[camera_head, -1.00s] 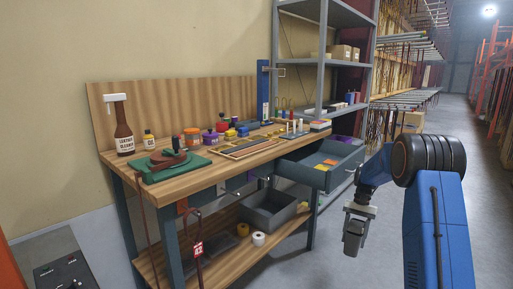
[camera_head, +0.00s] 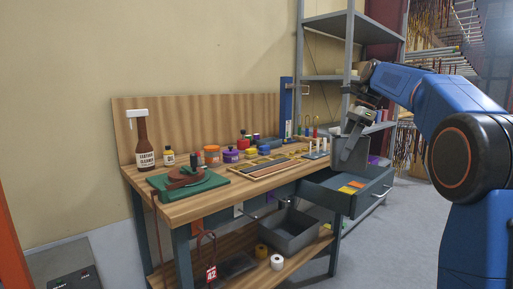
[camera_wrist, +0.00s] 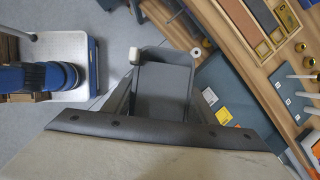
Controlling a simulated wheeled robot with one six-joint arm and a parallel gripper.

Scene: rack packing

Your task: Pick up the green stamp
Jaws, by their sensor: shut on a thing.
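My gripper (camera_head: 347,157) is in the head view, over the right end of the workbench and the open drawer, pointing down. I cannot identify the green stamp with certainty in either view. Small upright items with coloured tops (camera_head: 315,132) stand at the back right of the bench, partly beside the gripper; I cannot tell which of them are stamps. In the wrist view a broad grey bar with screws and a pale surface fill the lower part.
The open drawer (camera_head: 325,196) holds orange and yellow pieces (camera_head: 350,187). A grey bin (camera_head: 290,232) and a white roll (camera_head: 277,262) are on the lower shelf. A metal shelf stands behind.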

